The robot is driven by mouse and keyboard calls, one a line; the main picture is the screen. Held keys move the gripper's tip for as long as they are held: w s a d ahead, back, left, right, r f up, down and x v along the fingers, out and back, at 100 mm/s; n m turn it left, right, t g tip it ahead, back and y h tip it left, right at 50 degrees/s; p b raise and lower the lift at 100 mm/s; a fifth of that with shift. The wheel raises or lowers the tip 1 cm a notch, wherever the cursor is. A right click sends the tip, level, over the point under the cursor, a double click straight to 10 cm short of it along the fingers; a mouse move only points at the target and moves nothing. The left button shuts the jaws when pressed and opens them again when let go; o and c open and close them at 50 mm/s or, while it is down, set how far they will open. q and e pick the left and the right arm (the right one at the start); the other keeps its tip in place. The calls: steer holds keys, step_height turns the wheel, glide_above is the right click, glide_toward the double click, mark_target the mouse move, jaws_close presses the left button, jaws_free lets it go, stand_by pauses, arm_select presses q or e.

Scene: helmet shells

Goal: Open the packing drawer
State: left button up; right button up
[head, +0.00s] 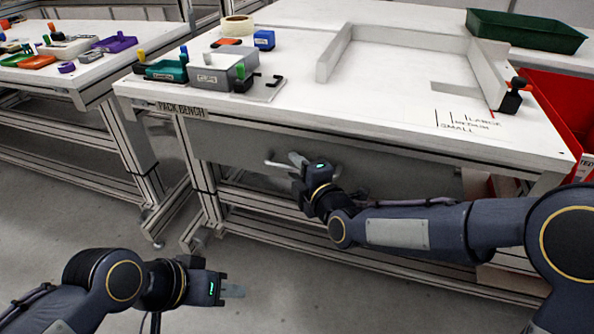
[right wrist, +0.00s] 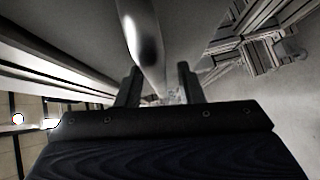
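The packing drawer shows as a grey front panel (head: 240,152) under the pack bench, and it looks shut. Its pale bar handle (head: 277,164) sticks out in front. My right gripper (head: 293,160) is at the handle. In the right wrist view a shiny bar (right wrist: 146,40) runs down between my two right fingers (right wrist: 158,85), which stand apart with gaps beside the bar. Contact with the bar is not clear. My left gripper (head: 232,291) is low at the front left, over the floor, away from the drawer. Its fingers are seen edge-on.
The pack bench top (head: 300,100) holds a grey box (head: 222,70), a teal bin (head: 165,70), a white frame (head: 400,38) and a green tray (head: 525,32). A red bin (head: 560,105) stands at the right. Floor in front of the drawer is open.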

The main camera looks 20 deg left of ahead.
jaws_close()
stand_by(0.3)
